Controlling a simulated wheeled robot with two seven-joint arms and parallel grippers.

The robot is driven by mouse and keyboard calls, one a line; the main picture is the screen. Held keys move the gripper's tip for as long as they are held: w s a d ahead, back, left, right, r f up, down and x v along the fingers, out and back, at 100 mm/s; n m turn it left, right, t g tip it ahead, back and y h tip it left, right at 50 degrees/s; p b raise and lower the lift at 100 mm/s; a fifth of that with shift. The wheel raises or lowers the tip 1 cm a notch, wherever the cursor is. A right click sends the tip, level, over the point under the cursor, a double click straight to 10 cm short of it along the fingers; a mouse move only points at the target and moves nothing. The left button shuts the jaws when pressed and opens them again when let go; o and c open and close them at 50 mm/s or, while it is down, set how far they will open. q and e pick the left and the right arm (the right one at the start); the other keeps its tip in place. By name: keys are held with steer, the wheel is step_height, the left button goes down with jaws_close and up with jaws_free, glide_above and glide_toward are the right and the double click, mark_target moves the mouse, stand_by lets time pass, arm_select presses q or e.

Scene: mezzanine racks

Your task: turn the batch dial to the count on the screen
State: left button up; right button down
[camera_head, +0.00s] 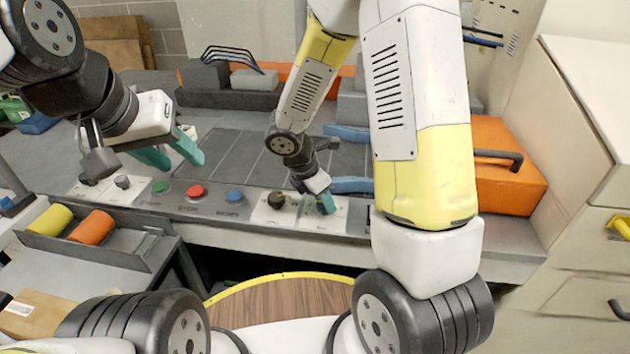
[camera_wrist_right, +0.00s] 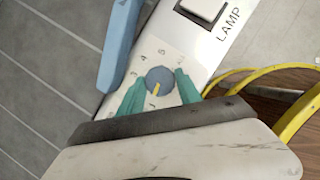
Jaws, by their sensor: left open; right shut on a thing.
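In the right wrist view the pointer points down the picture, toward what looks like the 1. My right gripper (camera_wrist_right: 161,91) has its teal fingers on both sides of the dial, shut on it. In the head view this gripper (camera_head: 327,202) is at the panel's front strip and hides most of the dial. My left gripper (camera_head: 170,154) is open and empty, above the panel's left part. I cannot make out a screen with a count.
The strip holds a green button (camera_head: 159,187), a red button (camera_head: 196,191), a blue button (camera_head: 235,197) and a dark knob (camera_head: 276,200). A lamp switch (camera_wrist_right: 203,8) and a blue bar (camera_wrist_right: 120,43) are near the dial. An orange drawer unit (camera_head: 505,165) stands at right.

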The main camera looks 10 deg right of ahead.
steer(key=c, duration=2.2)
jaws_free()
steer(key=c, duration=0.8)
jaws_free()
steer(key=shift+c, duration=0.2)
steer(key=v, duration=0.7)
steer(key=shift+r, duration=0.4)
steer(key=shift+s, duration=0.1)
